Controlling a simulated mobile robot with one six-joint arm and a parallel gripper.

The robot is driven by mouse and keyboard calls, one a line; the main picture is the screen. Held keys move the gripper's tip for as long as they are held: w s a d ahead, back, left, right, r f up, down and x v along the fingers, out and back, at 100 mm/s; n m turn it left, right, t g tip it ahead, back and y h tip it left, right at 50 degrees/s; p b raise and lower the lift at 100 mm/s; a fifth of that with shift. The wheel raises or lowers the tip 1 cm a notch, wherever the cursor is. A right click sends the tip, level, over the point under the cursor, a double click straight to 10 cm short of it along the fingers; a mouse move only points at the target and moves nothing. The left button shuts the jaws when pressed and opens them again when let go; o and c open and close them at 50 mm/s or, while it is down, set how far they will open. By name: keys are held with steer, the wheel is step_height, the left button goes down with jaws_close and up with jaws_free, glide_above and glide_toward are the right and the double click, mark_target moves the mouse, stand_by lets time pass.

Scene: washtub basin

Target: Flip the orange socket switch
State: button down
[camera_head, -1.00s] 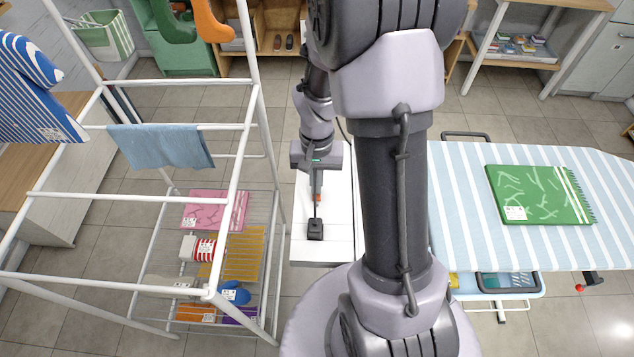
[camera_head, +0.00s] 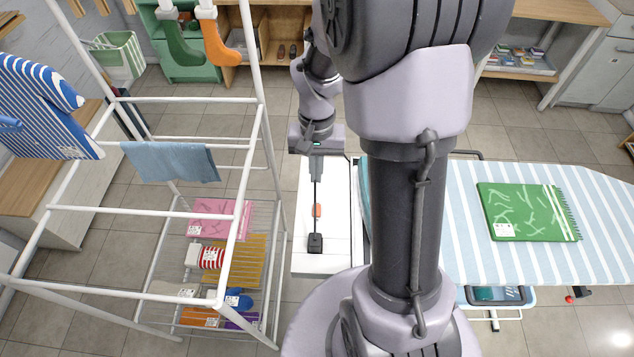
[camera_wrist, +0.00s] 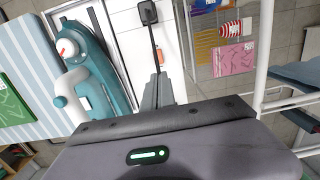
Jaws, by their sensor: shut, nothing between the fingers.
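The small orange switch (camera_head: 317,210) sits on the white top (camera_head: 335,228), beside a thin dark cord that leads to a black block (camera_head: 315,243). The wrist view also shows the orange switch (camera_wrist: 160,57) and the black block (camera_wrist: 148,13). Which way the switch is set is too small to tell. My gripper (camera_head: 316,180) is shut and empty, farther back than the switch and apart from it. Its grey fingers (camera_wrist: 157,90) point toward the switch side in the wrist view.
A white drying rack (camera_head: 262,125) with cloths stands at left. A striped ironing board (camera_head: 620,200) with a green cloth (camera_head: 527,212) stands at right. The wrist view shows a teal and white iron (camera_wrist: 100,70) beside the white top.

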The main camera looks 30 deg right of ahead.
steer(key=shift+w+d+r, duration=0.1)
steer(key=shift+r, duration=1.25)
